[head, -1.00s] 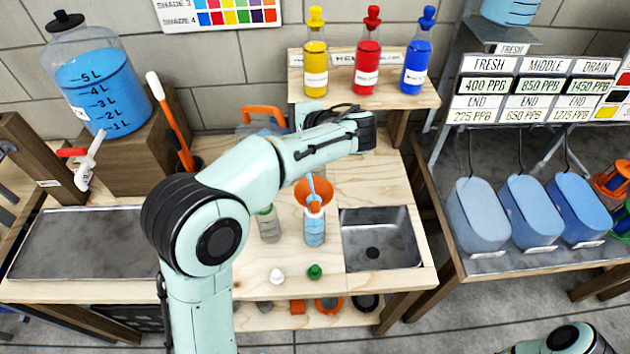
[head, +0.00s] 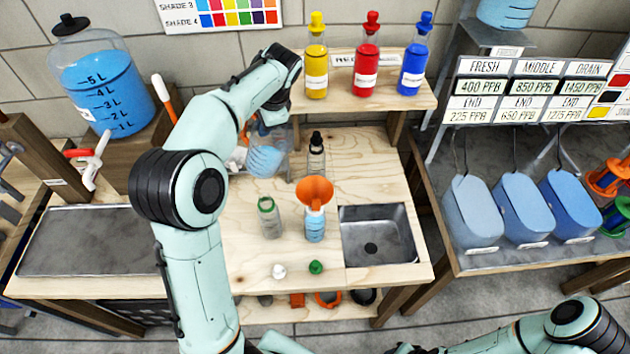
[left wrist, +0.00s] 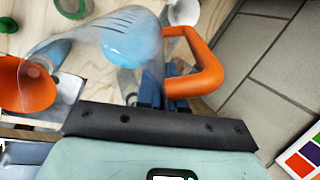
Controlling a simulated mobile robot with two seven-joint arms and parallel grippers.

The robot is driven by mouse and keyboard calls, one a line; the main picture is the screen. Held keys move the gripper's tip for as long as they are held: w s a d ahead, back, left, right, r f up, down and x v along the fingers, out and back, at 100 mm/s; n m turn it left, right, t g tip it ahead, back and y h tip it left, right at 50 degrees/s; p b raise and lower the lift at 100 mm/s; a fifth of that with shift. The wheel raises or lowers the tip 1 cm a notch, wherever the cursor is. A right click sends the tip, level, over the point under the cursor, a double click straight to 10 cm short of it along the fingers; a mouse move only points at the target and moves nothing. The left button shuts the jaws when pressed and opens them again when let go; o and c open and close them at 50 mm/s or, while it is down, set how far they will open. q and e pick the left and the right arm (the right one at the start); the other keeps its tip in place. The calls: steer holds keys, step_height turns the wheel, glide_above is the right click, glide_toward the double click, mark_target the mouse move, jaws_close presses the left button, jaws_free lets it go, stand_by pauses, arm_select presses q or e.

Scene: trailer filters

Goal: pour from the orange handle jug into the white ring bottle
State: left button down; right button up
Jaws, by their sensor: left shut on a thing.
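The clear jug with blue liquid (head: 267,158) hangs tilted above the bench, left of the funnel; its orange handle (left wrist: 203,68) is clear in the left wrist view. My left gripper (left wrist: 160,95) is shut on that handle; in the head view my arm mostly hides it. An orange funnel (head: 314,191) sits in the mouth of a bottle with blue liquid (head: 315,226); the funnel hides its neck, so I cannot see a white ring. No stream shows between jug and funnel. My right arm shows low at the right, its gripper out of sight.
A green-ringed bottle (head: 268,217) stands left of the funnel bottle, and a dark-topped bottle (head: 316,157) behind it. A white cap (head: 279,271) and green cap (head: 316,267) lie in front. A sink (head: 378,236) is to the right, a colour-bottle shelf (head: 385,97) behind.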

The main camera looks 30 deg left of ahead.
mark_target(260, 141)
arm_select(q)
steer(key=shift+w+a+f+h, duration=0.1)
steer(key=shift+a+f+h, duration=0.15)
steer(key=shift+a+h, duration=0.55)
steer(key=shift+w+a+f+g+h, duration=0.3)
steer(key=shift+f+h, duration=0.1)
steer(key=shift+h, duration=0.3)
steer(key=shift+a+f+h, duration=0.3)
steer(key=shift+f+h, duration=0.05)
steer(key=shift+h, duration=0.35)
step_height(260, 141, up, 5)
steer(key=shift+f, duration=0.1)
stand_by(0.7)
